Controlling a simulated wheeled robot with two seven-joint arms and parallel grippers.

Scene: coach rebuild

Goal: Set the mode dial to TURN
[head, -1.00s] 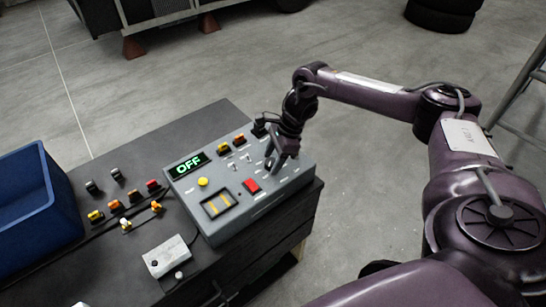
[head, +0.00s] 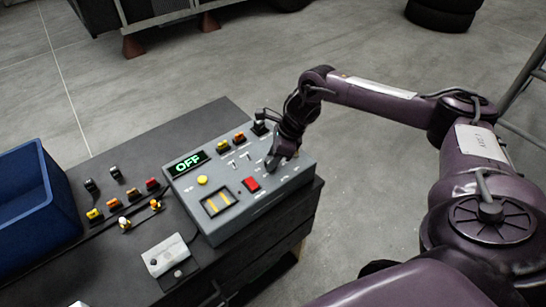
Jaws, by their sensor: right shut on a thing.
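The grey control box (head: 217,224) sits on the dark bench. Its display (head: 187,163) reads OFF in green. My right gripper (head: 272,164) is at the box's right part, pointing down at the panel, and is shut on the mode dial. The dial is hidden by the fingers, so its pointer cannot be read. My left gripper is not in view.
A blue bin (head: 38,215) stands at the left. Several small coloured connectors (head: 113,204) and a small grey box (head: 166,255) lie on the dark bench top (head: 150,140). Black plugs with a cable (head: 261,126) stand at the panel's back edge, close to my right wrist.

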